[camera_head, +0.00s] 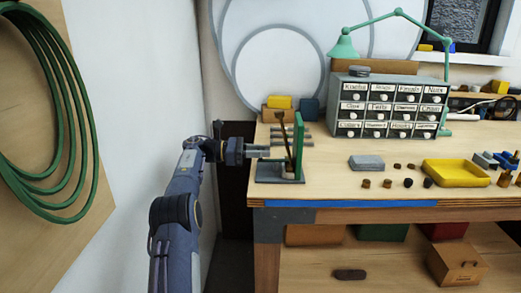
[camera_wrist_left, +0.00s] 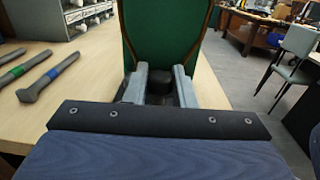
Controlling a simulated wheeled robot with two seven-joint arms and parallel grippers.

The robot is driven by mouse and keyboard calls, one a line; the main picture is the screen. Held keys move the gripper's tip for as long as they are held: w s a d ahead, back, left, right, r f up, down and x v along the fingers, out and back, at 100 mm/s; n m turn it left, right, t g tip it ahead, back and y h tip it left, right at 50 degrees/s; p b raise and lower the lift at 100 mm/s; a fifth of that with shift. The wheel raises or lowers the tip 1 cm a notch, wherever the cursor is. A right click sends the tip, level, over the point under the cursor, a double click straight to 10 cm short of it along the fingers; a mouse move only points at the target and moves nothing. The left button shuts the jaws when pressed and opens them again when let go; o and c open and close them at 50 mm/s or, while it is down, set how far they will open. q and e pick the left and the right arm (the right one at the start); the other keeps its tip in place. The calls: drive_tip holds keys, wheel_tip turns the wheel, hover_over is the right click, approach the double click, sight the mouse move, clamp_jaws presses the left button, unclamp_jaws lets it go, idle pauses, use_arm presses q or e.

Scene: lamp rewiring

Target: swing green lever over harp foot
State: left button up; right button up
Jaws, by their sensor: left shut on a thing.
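My left gripper (camera_head: 268,152) reaches in from the left to a small fixture on the near left corner of the bench. The fixture has a dark grey base (camera_head: 268,178) and an upright green panel (camera_head: 298,140). A thin brown harp (camera_head: 285,130) stands in front of the panel. In the left wrist view, the two grey fingers (camera_wrist_left: 160,88) close on a dark piece low in front of the green panel (camera_wrist_left: 165,30). The brown harp sides curve up around it. I cannot tell a separate green lever from the panel. My right gripper is out of view.
A labelled drawer cabinet (camera_head: 390,105) with a green lamp stands behind. A yellow tray (camera_head: 456,172), a grey block (camera_head: 367,162) and several small knobs lie to the right. Bench between is clear.

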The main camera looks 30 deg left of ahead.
use_arm(q)
drive_tip(key=o, duration=0.7)
drive_tip(key=shift+d, duration=0.1)
drive_tip(key=shift+c, duration=0.2)
drive_tip(key=p+v, duration=0.1)
drive_tip(key=v, duration=0.6)
drive_tip(key=shift+s+a, duration=0.15)
drive_tip(key=shift+a, duration=0.2)
drive_tip(key=shift+f, duration=0.1)
